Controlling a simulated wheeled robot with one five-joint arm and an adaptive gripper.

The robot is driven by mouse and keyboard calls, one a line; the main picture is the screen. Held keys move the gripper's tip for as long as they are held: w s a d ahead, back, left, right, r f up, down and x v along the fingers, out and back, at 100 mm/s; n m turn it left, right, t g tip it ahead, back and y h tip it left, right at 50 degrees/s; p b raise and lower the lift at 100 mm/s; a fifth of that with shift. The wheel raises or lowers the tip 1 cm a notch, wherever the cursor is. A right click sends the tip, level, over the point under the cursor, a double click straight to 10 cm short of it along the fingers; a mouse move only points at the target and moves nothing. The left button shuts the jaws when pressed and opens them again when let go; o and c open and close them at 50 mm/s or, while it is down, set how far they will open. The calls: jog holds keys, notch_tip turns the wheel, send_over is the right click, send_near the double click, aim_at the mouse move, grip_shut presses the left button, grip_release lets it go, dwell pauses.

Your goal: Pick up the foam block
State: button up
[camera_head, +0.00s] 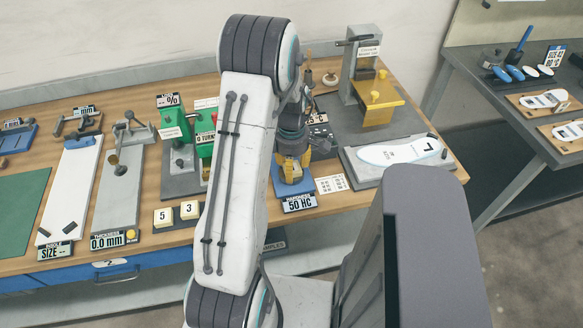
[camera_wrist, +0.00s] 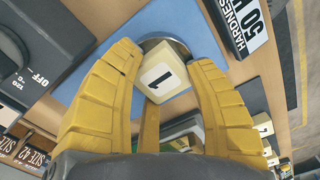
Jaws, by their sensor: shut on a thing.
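The foam block (camera_wrist: 163,76) is a cream cube marked 1, seen in the wrist view between the yellow fingers of my gripper (camera_wrist: 165,68). The fingers are shut on it from both sides. It is over a round metal plate on a blue base (camera_wrist: 190,22) with a hardness display; I cannot tell whether it touches the plate. In the head view my gripper (camera_head: 293,165) points down over the blue base (camera_head: 284,191), behind the display (camera_head: 299,203) reading 50 HC. The block is mostly hidden there by the fingers.
Two cream blocks marked 5 (camera_head: 163,217) and 3 (camera_head: 189,210) stand left of my arm. A green device (camera_head: 203,132) is behind them.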

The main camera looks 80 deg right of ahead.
aim_at(295, 167)
jog(key=shift+d+r, duration=0.1)
jog(key=shift+r, duration=0.45)
jog(key=r, duration=0.1)
jog(key=s+r+b, duration=0.1)
jog(key=r, duration=0.1)
jog(key=shift+r, duration=0.2)
jog(key=s+r+b, duration=0.2)
jog(key=s+r, duration=0.3)
jog(key=s, duration=0.6)
jog(key=shift+r, duration=0.35)
jog(key=shift+b, duration=0.55)
